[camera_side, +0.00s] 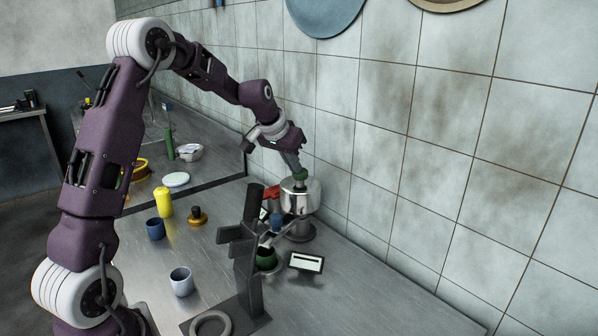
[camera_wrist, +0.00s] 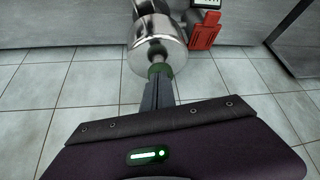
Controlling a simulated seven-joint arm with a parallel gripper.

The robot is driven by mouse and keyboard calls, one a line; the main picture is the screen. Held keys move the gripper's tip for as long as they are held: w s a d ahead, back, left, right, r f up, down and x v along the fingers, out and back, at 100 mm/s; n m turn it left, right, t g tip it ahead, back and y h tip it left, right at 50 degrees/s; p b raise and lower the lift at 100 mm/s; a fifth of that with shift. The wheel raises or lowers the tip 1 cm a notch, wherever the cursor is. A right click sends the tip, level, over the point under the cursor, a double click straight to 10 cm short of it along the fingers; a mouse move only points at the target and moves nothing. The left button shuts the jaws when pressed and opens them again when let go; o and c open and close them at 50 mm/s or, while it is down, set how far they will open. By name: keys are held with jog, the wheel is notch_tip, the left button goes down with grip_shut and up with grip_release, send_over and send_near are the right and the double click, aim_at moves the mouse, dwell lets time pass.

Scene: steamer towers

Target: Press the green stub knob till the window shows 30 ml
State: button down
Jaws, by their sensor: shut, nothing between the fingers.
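The green stub knob (camera_side: 300,175) sits on top of a shiny steel canister (camera_side: 298,196) near the tiled wall. In the wrist view the knob (camera_wrist: 160,70) shows just past my fingertips, with the steel body (camera_wrist: 152,30) beyond it. My gripper (camera_side: 297,168) is shut and empty, its fingers pointing down at the knob. The tips are at the knob or touching it; I cannot tell which. A pale window (camera_side: 306,263) on a dark box lies on the counter, and part of another small window (camera_wrist: 207,2) shows at the wrist view's top edge. I cannot read a value on either.
A dark stand (camera_side: 247,260) with angled arms is in front of the canister. A red part (camera_wrist: 205,30) is beside it. The counter's right front is clear.

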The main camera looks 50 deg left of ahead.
jog(key=shift+f, duration=0.45)
jog(key=shift+r, duration=1.65)
jog(key=shift+f, duration=1.7)
jog(key=shift+r, duration=1.7)
